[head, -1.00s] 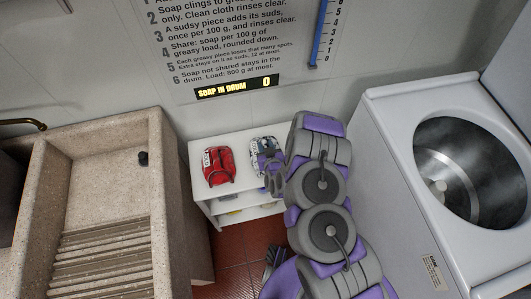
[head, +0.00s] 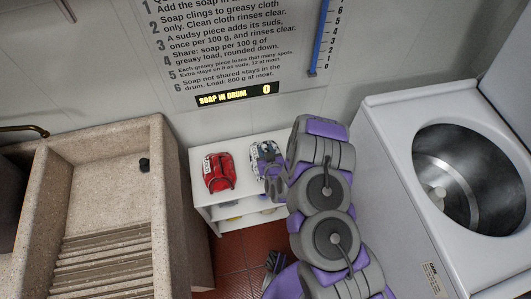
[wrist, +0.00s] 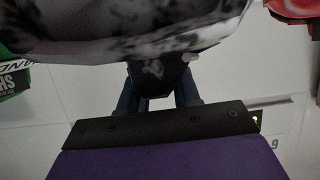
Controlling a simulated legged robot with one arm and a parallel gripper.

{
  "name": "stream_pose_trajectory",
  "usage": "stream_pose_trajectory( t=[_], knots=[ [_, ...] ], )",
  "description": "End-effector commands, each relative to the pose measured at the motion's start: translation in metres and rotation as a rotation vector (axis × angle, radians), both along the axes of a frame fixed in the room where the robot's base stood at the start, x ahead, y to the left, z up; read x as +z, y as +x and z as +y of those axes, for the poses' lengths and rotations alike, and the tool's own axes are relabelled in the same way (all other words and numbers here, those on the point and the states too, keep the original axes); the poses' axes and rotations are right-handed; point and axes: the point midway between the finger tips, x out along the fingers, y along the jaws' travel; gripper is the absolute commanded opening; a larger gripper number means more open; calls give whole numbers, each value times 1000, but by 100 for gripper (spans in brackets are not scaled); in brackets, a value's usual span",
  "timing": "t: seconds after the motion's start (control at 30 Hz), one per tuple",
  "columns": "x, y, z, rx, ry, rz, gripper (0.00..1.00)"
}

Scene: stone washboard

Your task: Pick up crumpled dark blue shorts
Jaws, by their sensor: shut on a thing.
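My gripper (head: 270,184) is at the front right of the small white shelf, partly hidden behind my arm. In the wrist view its dark fingers (wrist: 158,94) are closed on a dark, mottled piece of cloth (wrist: 157,76). A larger black-and-white mottled surface (wrist: 120,30) fills the top of that view, touching or just behind this piece; I cannot tell if they are one thing. I cannot tell whether the held cloth is the crumpled dark blue shorts.
A red bundle (head: 219,172) lies left on the white shelf (head: 204,213). A stone washboard basin (head: 165,215) stands left, with a small dark lump (head: 144,165) in it. An open-topped washer (head: 390,165) stands right. A dark thing (head: 273,260) is low by my base.

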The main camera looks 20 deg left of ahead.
Motion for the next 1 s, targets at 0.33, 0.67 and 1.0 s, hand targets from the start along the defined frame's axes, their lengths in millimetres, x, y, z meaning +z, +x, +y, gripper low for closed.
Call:
stream_pose_trajectory(
  t=[0.33, 0.67, 1.0],
  knots=[
    [23, -34, -32, -1, -3, 5, 0],
    [31, -88, -80, -2, -1, 3, 0],
    [28, -111, -99, -4, -3, 14, 0]
  ],
)
